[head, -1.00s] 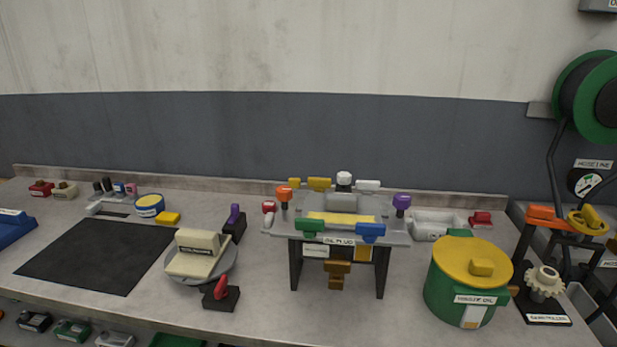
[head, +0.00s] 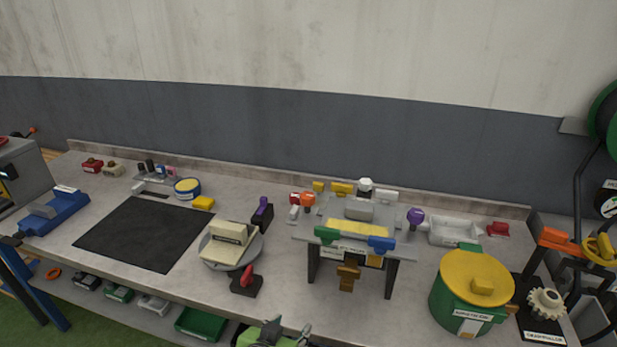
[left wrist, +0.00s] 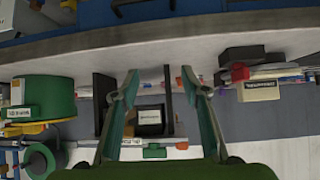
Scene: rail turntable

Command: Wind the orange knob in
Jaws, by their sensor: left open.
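The orange knob (head: 308,199) stands on the back left part of a grey raised stand (head: 405,250) on the bench. My left gripper (head: 288,332) shows at the bottom edge of the head view, in front of the bench and well below and apart from the knob. In the left wrist view its two green-grey fingers (left wrist: 159,76) are spread with nothing between them. The stand shows upside down beyond them, with a dark label plate. I cannot pick out the orange knob surely there. My right gripper is not in view.
A purple knob (head: 415,215) and green (head: 326,235) and blue (head: 381,244) blocks crowd the stand. A green pot with a yellow lid (head: 470,272) stands to its right. A turntable (head: 213,260) and red-handled block (head: 246,281) stand left. The black mat (head: 140,235) is clear.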

